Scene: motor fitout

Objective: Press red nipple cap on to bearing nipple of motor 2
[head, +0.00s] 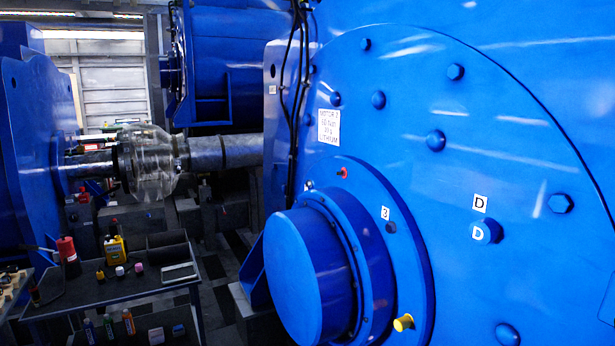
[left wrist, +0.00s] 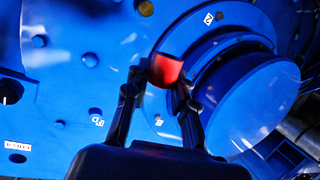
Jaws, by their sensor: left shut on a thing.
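The blue motor (head: 480,120) fills the right of the head view, with a white label reading roughly "MOTOR 2" (head: 329,126). Its round bearing flange (head: 375,250) carries a small red fitting (head: 343,172) at the top, a dark spot by a "3" label (head: 390,227), and a yellow fitting (head: 403,322) low down. In the left wrist view my left gripper (left wrist: 160,80) is shut on the red nipple cap (left wrist: 167,70), in front of the flange ring (left wrist: 205,50). I cannot tell whether the cap touches the flange. The nipple is not clearly visible there. Neither gripper shows in the head view.
A dark cart (head: 110,295) at lower left holds several bottles, small caps and trays. A shaft (head: 225,150) with a clear coupling guard (head: 150,160) runs behind it to another blue machine (head: 35,150). Black cables (head: 290,90) hang beside the motor. Bolt heads stick out of its face.

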